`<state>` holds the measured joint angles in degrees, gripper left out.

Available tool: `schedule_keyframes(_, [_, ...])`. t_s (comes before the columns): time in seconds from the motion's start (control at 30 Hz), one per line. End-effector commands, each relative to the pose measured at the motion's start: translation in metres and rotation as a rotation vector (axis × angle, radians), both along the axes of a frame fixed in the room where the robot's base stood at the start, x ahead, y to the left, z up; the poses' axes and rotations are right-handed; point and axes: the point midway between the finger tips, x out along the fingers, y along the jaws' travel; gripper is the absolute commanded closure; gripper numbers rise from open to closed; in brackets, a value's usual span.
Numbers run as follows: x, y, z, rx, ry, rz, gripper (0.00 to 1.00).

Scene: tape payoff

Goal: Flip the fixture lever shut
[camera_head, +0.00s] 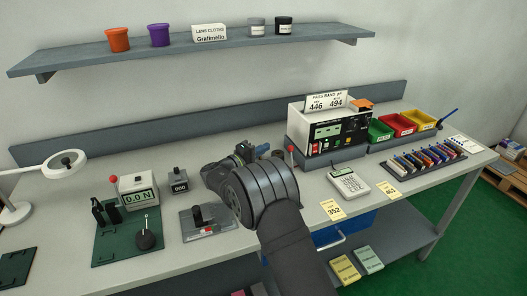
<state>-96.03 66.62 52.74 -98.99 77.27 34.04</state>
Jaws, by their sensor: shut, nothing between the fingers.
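A thin upright lever with a red knob (291,149) stands at the middle of the bench, just left of the grey-based tester. Its lower end and whatever it is mounted on are hidden behind my arm. My gripper (262,150) is at the far side of my arm's large dark joint, a little left of this lever. It is mostly covered by my arm; it is shut and empty, and I cannot tell whether it touches the lever. A second red-knobbed lever (113,181) stands beside the force gauge (138,195) on a green base (128,247) at left.
A grey plate (190,228) with a black block and a small counter (180,181) lie left of my arm. The tester (328,132), a calculator (348,182), colored bins (401,124) and a rack (425,159) fill the right. A shelf (200,48) hangs above.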

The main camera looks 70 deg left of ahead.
Motion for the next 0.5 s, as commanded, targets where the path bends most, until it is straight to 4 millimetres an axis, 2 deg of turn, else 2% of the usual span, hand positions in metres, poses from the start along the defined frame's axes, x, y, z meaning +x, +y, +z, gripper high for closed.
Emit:
schedule_keyframes(0.1, [0.026,0.009,0.001,0.002,0.001,-0.004,1.00])
schedule_keyframes(0.33, [0.068,0.026,0.002,0.002,0.000,-0.003,1.00])
schedule_keyframes(0.5, [0.065,0.007,0.002,-0.001,0.001,-0.001,1.00])
